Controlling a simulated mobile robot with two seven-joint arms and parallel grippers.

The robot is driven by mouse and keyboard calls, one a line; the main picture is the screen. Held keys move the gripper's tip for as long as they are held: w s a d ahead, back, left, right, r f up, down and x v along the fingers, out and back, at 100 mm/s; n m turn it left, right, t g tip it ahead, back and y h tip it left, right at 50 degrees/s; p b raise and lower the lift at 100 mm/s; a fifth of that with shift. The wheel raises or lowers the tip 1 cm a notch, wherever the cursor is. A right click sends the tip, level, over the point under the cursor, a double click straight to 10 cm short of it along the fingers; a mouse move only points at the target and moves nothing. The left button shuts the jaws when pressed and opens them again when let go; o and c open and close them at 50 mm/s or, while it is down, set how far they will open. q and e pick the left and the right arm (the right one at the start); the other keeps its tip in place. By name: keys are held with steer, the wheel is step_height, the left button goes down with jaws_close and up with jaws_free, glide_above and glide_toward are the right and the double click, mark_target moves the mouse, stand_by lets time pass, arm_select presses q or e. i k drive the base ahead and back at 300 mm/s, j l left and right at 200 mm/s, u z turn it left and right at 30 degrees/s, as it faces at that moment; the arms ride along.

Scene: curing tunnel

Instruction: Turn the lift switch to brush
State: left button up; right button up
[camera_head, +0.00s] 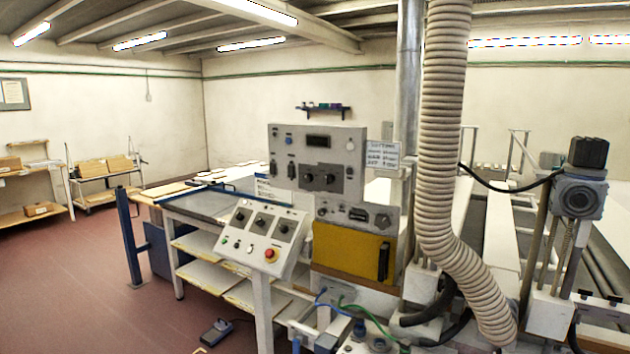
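A sloped grey control box (262,238) stands on a post left of the middle. It has three black rotary knobs along its upper part, a left knob (241,216), a middle knob (261,221) and a right knob (283,228). Small buttons and a red emergency stop (271,255) sit below them. An upright grey panel (317,160) behind it carries more dark knobs and switches. The labels are too small to read, so I cannot tell which knob is the lift switch or where it points. Neither of my grippers shows.
A ribbed beige hose (444,130) hangs down right of the middle. A yellow panel (349,252) sits below the upright panel. A worktable (215,205) with shelves stands behind the control box. A foot pedal (216,332) lies on the red floor, which is open at the left.

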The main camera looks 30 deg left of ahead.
mark_target(329, 178)
steer(key=i+j, duration=0.1)
steer(key=j, duration=0.45)
steer(key=i+j, duration=0.15)
steer(key=j, duration=0.35)
steer(key=i+j, duration=0.1)
steer(key=j, duration=0.45)
steer(key=i+j, duration=0.1)
steer(key=j, duration=0.45)
steer(key=i+j+z, duration=0.1)
steer(key=j, duration=0.4)
steer(key=i+j, duration=0.15)
steer(key=j, duration=0.4)
